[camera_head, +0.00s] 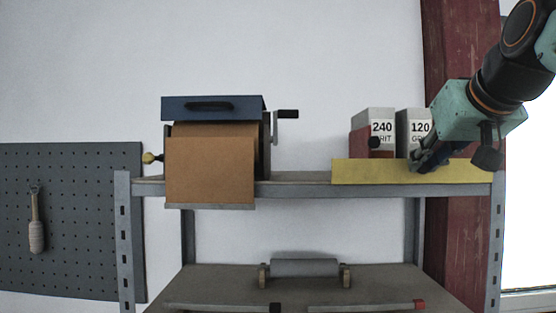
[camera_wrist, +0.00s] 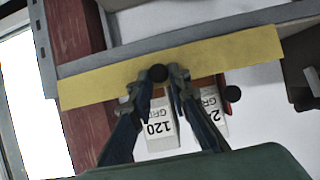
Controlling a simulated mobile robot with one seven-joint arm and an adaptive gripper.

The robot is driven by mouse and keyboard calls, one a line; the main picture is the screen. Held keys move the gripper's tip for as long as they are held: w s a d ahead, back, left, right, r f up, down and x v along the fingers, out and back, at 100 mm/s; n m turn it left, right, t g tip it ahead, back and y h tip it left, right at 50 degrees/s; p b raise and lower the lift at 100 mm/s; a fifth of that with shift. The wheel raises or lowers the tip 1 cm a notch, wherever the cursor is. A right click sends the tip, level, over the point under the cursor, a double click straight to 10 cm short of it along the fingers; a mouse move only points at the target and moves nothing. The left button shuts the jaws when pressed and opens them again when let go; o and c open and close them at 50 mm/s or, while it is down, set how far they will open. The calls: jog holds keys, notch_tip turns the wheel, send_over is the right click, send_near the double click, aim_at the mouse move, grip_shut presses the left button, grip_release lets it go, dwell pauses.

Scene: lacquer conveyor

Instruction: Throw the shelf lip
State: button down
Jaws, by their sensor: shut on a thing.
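The shelf lip is a long yellow strip (camera_head: 350,172) along the front right part of the upper shelf. It also crosses the wrist view as a slanted yellow band (camera_wrist: 95,87). My gripper (camera_head: 418,161) is at the lip, in front of the grit boxes. In the wrist view its two fingertips (camera_wrist: 167,74) close around a round black knob (camera_wrist: 158,73) that overlaps the lip. The head view hides this knob behind the fingers.
Two grey grit boxes, marked 240 (camera_head: 382,128) and 120 (camera_head: 420,124), stand behind the lip. An orange-brown, blue-topped machine (camera_head: 210,165) stands left. A roller (camera_head: 305,268) lies below.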

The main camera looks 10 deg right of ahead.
jog(key=c, duration=1.8)
grip_release()
jog(key=shift+s, duration=0.1)
jog(key=v, duration=1.2)
jog(key=shift+a, duration=0.1)
jog(key=w+a+f+n+g+y, duration=0.1)
jog(key=w+a+f, duration=0.1)
jog(key=a+f, duration=0.45)
jog(key=w+a+f+g+y, duration=0.1)
jog(key=w+a+f, duration=0.15)
jog(key=f, duration=0.65)
jog(key=w+a+f+n+g+y, duration=0.1)
jog(key=a+f, duration=0.4)
jog(key=f, duration=0.2)
jog(key=s+a+f+g, duration=0.1)
jog(key=s+a+f, duration=0.1)
jog(key=f, duration=0.6)
jog(key=s+a+f+g, duration=0.1)
jog(key=s+a+f, duration=0.1)
jog(key=f, duration=0.6)
jog(key=s+a+f+g, duration=0.1)
jog(key=a+f, duration=0.3)
jog(key=f, duration=0.4)
jog(key=shift+s+n+g, duration=0.3)
jog(key=shift+s, duration=0.5)
